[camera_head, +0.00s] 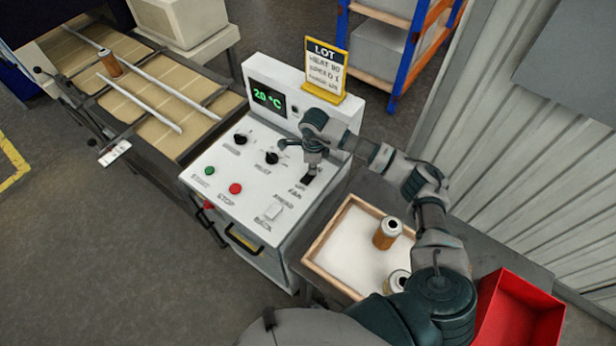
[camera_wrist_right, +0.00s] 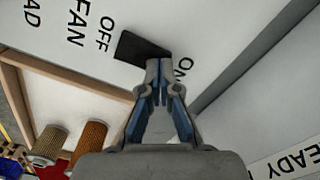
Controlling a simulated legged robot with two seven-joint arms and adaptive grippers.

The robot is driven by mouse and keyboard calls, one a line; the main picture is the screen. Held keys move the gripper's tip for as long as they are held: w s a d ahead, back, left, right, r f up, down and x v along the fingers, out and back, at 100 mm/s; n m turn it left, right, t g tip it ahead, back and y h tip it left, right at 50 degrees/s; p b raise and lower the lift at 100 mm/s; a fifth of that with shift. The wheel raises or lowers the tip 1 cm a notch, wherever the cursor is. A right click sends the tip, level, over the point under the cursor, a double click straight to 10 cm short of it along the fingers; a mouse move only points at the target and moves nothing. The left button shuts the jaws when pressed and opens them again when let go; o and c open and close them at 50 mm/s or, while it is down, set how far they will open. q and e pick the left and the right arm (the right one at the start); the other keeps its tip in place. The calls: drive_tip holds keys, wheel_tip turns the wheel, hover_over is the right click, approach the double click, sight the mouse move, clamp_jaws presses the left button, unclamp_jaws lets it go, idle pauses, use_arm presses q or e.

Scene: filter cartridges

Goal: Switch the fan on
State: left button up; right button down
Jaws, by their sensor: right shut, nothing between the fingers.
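The white control panel (camera_head: 225,165) stands in the middle of the head view. Its black fan switch (camera_head: 308,179) is at the panel's right side, partly hidden by my right gripper (camera_head: 313,168). In the right wrist view the fan switch (camera_wrist_right: 137,47) is a dark block between the printed words OFF and ON, beside the word FAN. My right gripper (camera_wrist_right: 158,70) is shut and empty. Its tips are at the ON-side end of the switch and overlap its edge; I cannot tell whether they touch. My left gripper is not in view.
A wooden tray (camera_head: 325,234) with filter cartridges (camera_head: 387,233) and a red bin (camera_head: 520,312) are at the right.

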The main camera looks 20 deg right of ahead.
drive_tip(key=shift+a+r, duration=0.1)
drive_tip(key=shift+r, duration=0.25)
drive_tip(key=shift+a+r+p, duration=0.2)
drive_tip(key=shift+r+p, duration=0.25)
drive_tip(key=shift+r, duration=0.15)
drive_tip(key=shift+a+r+p, duration=0.2)
drive_tip(key=shift+r+p, duration=0.25)
drive_tip(key=shift+r, duration=0.15)
drive_tip(key=shift+r+p, duration=0.35)
drive_tip(key=shift+r, duration=0.35)
drive_tip(key=shift+d+r+p, duration=0.15)
drive_tip(key=shift+r+p, duration=0.15)
drive_tip(key=shift+r, duration=0.2)
drive_tip(key=shift+d+r+p, duration=0.15)
drive_tip(key=shift+r+p, duration=0.15)
drive_tip(key=shift+r, duration=0.2)
drive_tip(key=shift+d+r, duration=0.15)
drive_tip(key=shift+r, duration=0.15)
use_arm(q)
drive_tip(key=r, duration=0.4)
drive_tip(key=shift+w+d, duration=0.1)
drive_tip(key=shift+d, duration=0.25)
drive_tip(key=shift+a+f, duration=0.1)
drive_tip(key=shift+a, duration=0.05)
use_arm(e)
drive_tip(key=shift+a, duration=0.35)
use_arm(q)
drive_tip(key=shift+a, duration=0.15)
